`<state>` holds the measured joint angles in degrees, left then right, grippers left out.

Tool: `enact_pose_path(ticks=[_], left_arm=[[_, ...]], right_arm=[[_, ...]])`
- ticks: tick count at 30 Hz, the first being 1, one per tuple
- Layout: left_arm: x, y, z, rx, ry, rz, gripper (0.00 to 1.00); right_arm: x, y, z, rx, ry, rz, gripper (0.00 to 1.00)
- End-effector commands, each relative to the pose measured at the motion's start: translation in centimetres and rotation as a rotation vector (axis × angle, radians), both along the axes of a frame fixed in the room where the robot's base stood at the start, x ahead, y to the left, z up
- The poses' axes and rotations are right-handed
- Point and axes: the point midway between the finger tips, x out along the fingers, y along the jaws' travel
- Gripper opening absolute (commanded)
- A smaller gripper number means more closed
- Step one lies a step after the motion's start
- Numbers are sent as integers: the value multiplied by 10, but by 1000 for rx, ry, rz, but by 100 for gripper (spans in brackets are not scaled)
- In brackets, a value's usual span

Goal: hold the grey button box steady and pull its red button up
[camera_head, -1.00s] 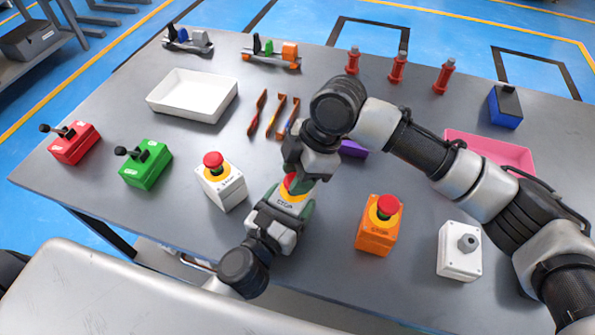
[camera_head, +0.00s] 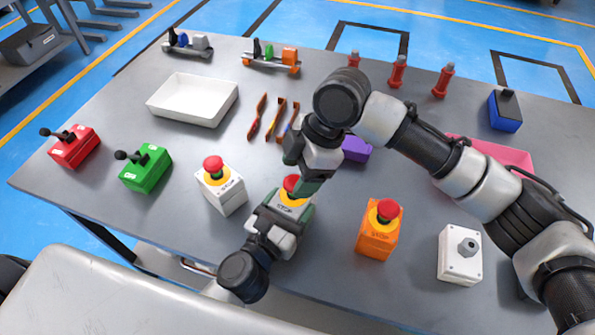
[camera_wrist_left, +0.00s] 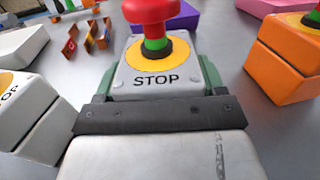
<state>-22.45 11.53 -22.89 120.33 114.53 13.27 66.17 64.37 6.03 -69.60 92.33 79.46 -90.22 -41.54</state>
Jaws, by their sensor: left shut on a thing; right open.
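The grey button box (camera_wrist_left: 125,82) has a yellow disc marked STOP and a red button (camera_wrist_left: 150,12) on top. In the left wrist view the button stands up, with a green band showing on its stem. In the head view the red button (camera_head: 291,184) is partly hidden by my right gripper. My left gripper (camera_head: 284,210) is shut on the box, with a green finger on each side in the left wrist view (camera_wrist_left: 158,88). My right gripper (camera_head: 303,178) is open and empty, just above and right of the button. It does not show in the left wrist view.
A white button box (camera_head: 226,194) stands to the left and an orange one (camera_head: 376,240) to the right. A purple block (camera_head: 355,149) lies behind my right gripper. A grey-knobbed white box (camera_head: 458,262) is at the right. Free table lies between these boxes.

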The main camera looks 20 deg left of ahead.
Motion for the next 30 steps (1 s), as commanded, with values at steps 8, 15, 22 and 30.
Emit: enact_pose_path(ticks=[8, 15, 22, 30], left_arm=[[0, 0, 0, -1, 0, 0, 40], [0, 0, 0, -1, 0, -1, 40], [0, 0, 0, -1, 0, -1, 40], [0, 0, 0, -1, -1, -1, 40]], right_arm=[[12, -19, 54, 2, -4, -2, 66], [20, -32, 91, 1, -2, -1, 66], [23, -36, 103, 2, -1, -1, 66], [23, -36, 103, 2, -1, -1, 66]])
